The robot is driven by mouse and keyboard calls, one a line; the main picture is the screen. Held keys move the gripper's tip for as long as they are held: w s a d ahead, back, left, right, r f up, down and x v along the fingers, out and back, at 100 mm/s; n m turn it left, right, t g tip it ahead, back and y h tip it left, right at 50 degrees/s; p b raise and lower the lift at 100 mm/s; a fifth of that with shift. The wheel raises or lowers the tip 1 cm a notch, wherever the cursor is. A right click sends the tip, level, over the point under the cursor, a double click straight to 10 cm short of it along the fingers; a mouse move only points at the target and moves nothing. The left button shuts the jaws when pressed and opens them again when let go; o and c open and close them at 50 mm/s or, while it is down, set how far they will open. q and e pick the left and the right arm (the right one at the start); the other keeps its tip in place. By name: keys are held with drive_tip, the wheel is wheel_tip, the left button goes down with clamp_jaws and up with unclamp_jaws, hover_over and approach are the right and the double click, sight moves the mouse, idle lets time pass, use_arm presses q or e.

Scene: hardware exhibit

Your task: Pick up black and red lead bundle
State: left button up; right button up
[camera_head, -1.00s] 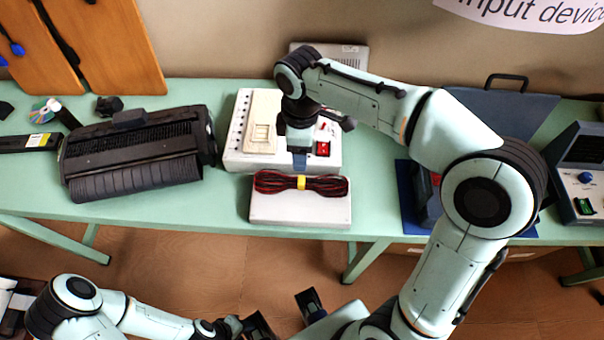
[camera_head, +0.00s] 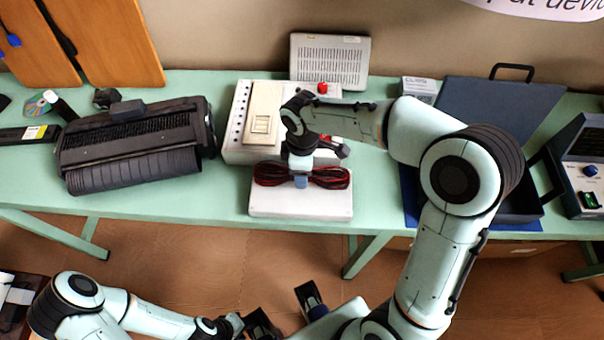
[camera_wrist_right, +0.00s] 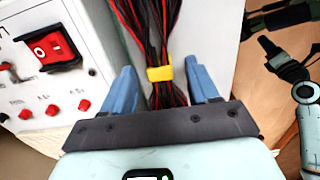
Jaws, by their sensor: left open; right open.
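The black and red lead bundle (camera_head: 270,174) lies across the white box (camera_head: 300,205) near the table's front edge. A yellow band (camera_wrist_right: 159,74) ties its middle, seen in the right wrist view. My right gripper (camera_head: 301,181) is directly over the bundle's middle and hides the band in the head view. In the right wrist view the blue fingers of my right gripper (camera_wrist_right: 162,85) are apart, one on each side of the bundle (camera_wrist_right: 148,30); I cannot tell whether they touch it. My left gripper (camera_head: 285,312) is open and empty, low in front of the table.
A white panel unit (camera_head: 240,125) with switches stands right behind the white box. A black roller unit (camera_head: 130,150) is to the left. An open dark case (camera_head: 520,205) lies to the right on a blue mat. The green table has a bare strip (camera_head: 230,195) left of the box.

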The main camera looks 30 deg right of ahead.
clamp_jaws()
